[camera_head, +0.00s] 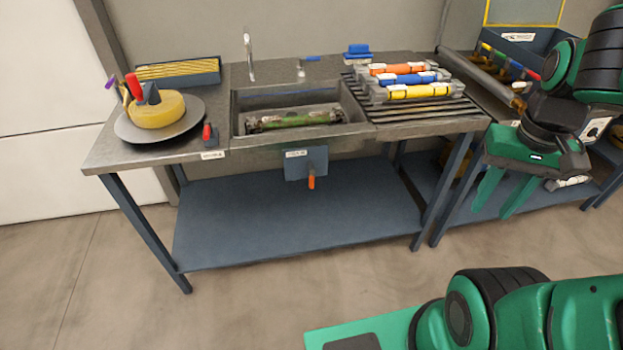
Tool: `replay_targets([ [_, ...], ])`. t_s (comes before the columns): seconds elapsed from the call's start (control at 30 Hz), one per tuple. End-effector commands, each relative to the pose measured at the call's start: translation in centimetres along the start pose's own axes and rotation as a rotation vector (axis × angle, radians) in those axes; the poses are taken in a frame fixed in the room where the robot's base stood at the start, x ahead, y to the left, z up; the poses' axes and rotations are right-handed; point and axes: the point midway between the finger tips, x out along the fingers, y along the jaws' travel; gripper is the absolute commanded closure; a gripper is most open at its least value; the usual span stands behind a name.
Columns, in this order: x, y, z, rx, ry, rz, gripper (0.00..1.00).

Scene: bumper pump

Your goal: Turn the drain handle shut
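The drain handle (311,181) is a small orange lever under the front of the sink. It hangs about straight down below a blue-grey plate (306,161) with a white label above it. The metal sink basin (240,113) above holds a green cylindrical part (292,119); the water level cannot be told. My gripper (490,213) is at the right with its green fingers pointing down, apart and with nothing between them. It is well to the right of the handle, in front of the table leg, and touches nothing visible.
Orange, blue and yellow cylinders (415,91) lie on a ribbed drainboard (425,122). A yellow round object with a red handle (157,109) sits on a grey disc (130,133) at left. The lower shelf (290,225) is empty; the floor in front is clear.

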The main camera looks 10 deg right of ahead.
Motion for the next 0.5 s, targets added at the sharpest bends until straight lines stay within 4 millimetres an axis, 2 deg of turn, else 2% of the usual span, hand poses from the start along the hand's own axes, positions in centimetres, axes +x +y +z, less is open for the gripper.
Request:
replay_targets([
  [0.17, 1.1, -4.2, -5.8, -0.129, 0.066, 0.036, 0.68],
  [0.27, 2.2, -7.9, -9.1, -0.218, 0.118, 0.043, 0.68],
  [0.4, 4.1, -14.1, -12.9, -0.343, 0.187, 0.032, 0.68],
  [0.5, 5.9, -19.1, -14.8, -0.432, 0.232, 0.011, 0.68],
])
